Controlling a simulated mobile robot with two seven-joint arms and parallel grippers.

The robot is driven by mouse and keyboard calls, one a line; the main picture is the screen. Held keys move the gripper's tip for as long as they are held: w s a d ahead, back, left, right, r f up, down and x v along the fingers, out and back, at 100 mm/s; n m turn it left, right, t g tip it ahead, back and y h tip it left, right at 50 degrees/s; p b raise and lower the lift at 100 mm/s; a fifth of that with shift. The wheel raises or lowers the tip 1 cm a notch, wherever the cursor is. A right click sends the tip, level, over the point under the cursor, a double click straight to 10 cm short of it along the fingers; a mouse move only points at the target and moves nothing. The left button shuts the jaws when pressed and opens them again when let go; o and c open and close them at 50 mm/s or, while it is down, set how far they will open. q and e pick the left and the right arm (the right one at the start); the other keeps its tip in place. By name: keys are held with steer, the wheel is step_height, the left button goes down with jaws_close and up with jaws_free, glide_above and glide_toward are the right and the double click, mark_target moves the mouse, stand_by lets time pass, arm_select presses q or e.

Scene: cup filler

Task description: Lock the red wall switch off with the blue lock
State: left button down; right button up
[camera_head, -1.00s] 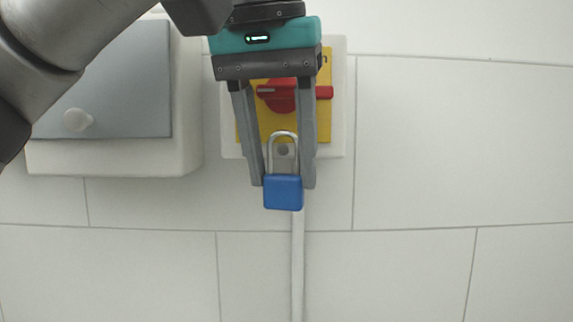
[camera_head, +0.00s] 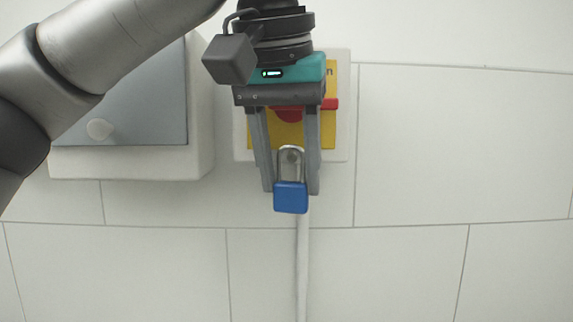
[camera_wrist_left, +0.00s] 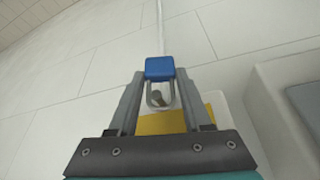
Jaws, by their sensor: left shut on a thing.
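The blue lock (camera_head: 291,198) hangs upright with its silver shackle up, between the fingertips of my left gripper (camera_head: 291,190). The left gripper is shut on it and points down in front of the wall switch. The lock also shows in the left wrist view (camera_wrist_left: 160,69). The red switch handle (camera_head: 330,103) lies across its yellow plate (camera_head: 328,130), mostly hidden behind the gripper. A grey round part (camera_wrist_left: 157,98) shows within the shackle's outline; I cannot tell whether the shackle passes through anything. My right gripper is not in view.
A white wall box with a grey door (camera_head: 150,110) and a round knob stands to the left, behind my left arm. A pale conduit (camera_head: 302,265) runs down the wall below the switch. The tiled wall to the right is clear.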

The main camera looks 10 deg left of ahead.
arm_select(q)
steer(key=shift+w, duration=0.1)
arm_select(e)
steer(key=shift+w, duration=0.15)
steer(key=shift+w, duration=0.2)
arm_select(q)
steer(key=shift+c, duration=1.3)
jaws_free()
steer(key=p+v, duration=0.3)
steer(key=v, duration=1.2)
steer(key=shift+p, duration=0.4)
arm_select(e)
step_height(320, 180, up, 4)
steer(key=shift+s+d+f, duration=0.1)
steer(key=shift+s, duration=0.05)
